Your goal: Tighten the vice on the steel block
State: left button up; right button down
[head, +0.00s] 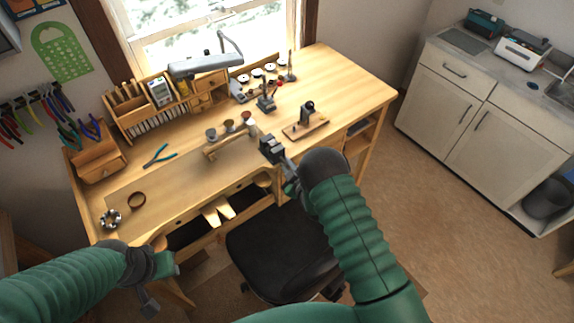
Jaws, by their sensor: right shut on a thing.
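The vice (272,149) is a small dark grey vice at the front edge of the wooden workbench, near the middle of the head view. The steel block cannot be told apart from the vice's jaws at this size. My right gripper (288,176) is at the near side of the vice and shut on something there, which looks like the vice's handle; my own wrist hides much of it. My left gripper (150,292) hangs at lower left, in front of the bench and away from the vice. Its fingers are too unclear to judge.
Pliers (158,156), a bracelet-like ring (136,200) and a wooden stand with small cups (228,146) lie left of the vice. A small tool on a wooden board (305,128) stands to its right. A black chair (275,252) is below the bench edge.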

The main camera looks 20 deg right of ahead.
jog(key=m, duration=0.1)
jog(key=m+y+b, duration=0.1)
jog(key=shift+w+d+r+m+g, duration=0.1)
jog(key=shift+w+r+m+g, duration=0.1)
jog(key=shift+r+m+g, duration=0.15)
jog(key=shift+r+m+g+y+b, duration=0.1)
jog(key=shift+m+g+y+b, duration=0.25)
jog(key=shift+m+y+b, duration=0.55)
jog(key=shift+m, duration=0.25)
jog(key=c, duration=1.4)
grip_release()
jog(key=shift+c, duration=0.2)
jog(key=shift+o, duration=0.4)
jog(key=shift+s+f, duration=0.15)
jog(key=shift+f, duration=0.05)
jog(key=shift+f, duration=0.1)
